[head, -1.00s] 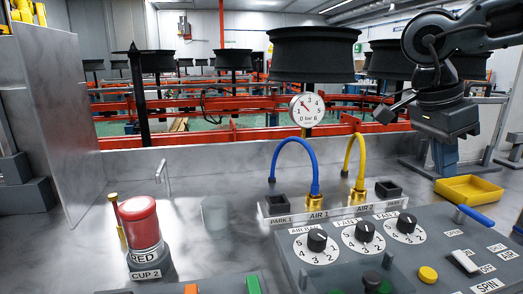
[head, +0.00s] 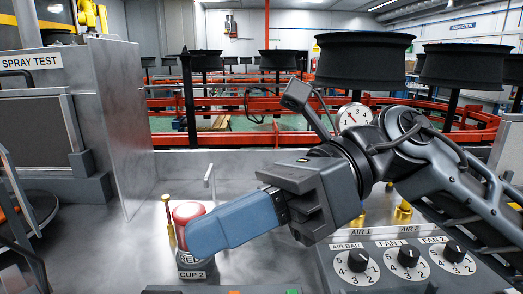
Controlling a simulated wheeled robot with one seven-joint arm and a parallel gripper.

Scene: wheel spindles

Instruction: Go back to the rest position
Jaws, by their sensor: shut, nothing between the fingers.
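My gripper (head: 205,236) is shut and empty. Its blue fingers point left and slightly down over the steel worktop (head: 135,240). In the picture they cover part of the red-topped cup (head: 187,211) in the holder labelled CUP 2 (head: 193,275). I cannot tell whether they touch it.
The knob panel (head: 400,283) lies at the lower right, under my arm. A pressure gauge (head: 354,116) stands behind the arm. A metal partition (head: 122,120) and the spray test booth (head: 35,125) are on the left. Black wheels (head: 363,60) stand on spindles beyond red rails.

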